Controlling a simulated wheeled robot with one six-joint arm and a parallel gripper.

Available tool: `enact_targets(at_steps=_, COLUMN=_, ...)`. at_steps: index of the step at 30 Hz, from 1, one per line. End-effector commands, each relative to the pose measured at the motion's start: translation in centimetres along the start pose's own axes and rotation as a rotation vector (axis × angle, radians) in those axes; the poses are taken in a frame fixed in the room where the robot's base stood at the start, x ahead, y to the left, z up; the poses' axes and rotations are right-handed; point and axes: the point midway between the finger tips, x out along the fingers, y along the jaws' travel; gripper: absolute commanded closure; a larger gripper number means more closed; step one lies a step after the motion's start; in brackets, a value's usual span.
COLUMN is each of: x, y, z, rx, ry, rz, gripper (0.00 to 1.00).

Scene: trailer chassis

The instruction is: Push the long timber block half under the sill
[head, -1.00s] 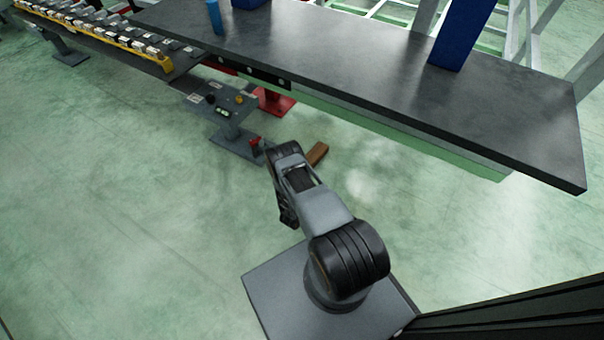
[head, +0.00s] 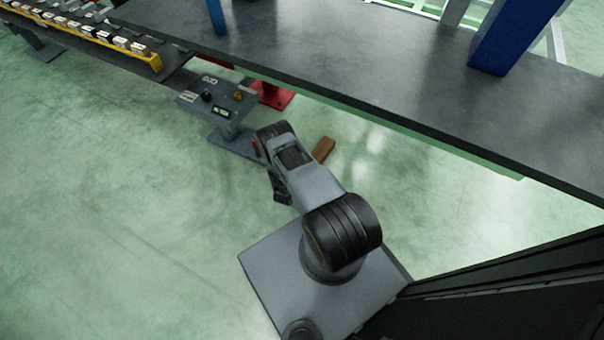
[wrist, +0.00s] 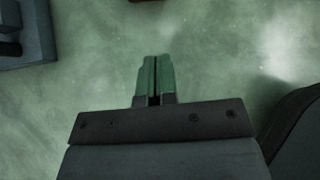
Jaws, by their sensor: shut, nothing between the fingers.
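The timber block (head: 323,149) is a short-looking brown piece on the green floor in the head view, just beyond my arm and partly hidden by it. A sliver of brown, likely the same block (wrist: 146,2), shows at the top edge of the wrist view. The long dark slab with a green lower edge (head: 440,155), likely the sill, runs above and behind the block. The block's far end appears clear of it.
A grey control stand (head: 218,100) with knobs is left of the block, its foot plate close to my arm. A red base (head: 272,95) stands behind. A blue post (head: 515,35) rises on the slab. Floor to the left is clear.

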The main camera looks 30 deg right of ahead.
Motion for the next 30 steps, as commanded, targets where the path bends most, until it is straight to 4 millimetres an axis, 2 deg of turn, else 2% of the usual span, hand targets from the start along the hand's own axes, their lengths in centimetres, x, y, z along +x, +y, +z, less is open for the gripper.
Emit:
enact_targets(at_steps=16, x=10.0, y=-0.3, z=-0.3, rx=0.006, ry=-0.001, rz=-0.006, gripper=1.00)
enact_targets(at_steps=21, x=11.2, y=-0.2, z=1.6, rx=0.004, ry=-0.001, rz=-0.004, gripper=1.00)
enact_targets(at_steps=30, x=12.2, y=-0.2, z=2.8, rx=0.001, ry=0.001, rz=-0.002, gripper=1.00)
